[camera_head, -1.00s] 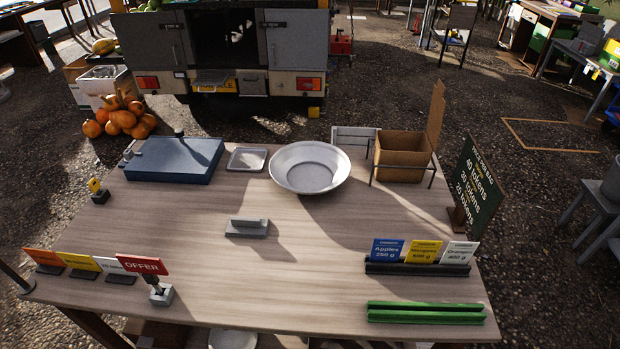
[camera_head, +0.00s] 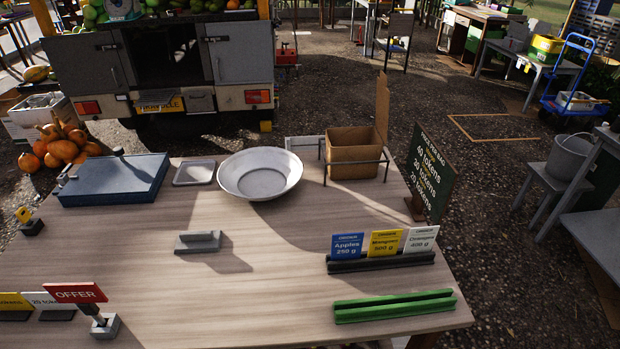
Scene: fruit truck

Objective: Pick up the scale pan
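The scale pan (camera_head: 260,176) is a round, shallow, silver-grey metal bowl. It appears to rest near the far edge of the wooden table (camera_head: 270,295), and it looks empty. A small grey square tray (camera_head: 194,173) is to its left. A cardboard box (camera_head: 354,154) in a wire frame is to its right. Neither of my grippers shows in the head view.
A blue flat case (camera_head: 113,181) lies at the table's far left. A grey block (camera_head: 198,241) sits mid-table. Price cards (camera_head: 383,243), green bars (camera_head: 393,306), an OFFER sign (camera_head: 77,293) and a chalkboard (camera_head: 430,173) stand around the edges. A truck (camera_head: 165,75) is behind.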

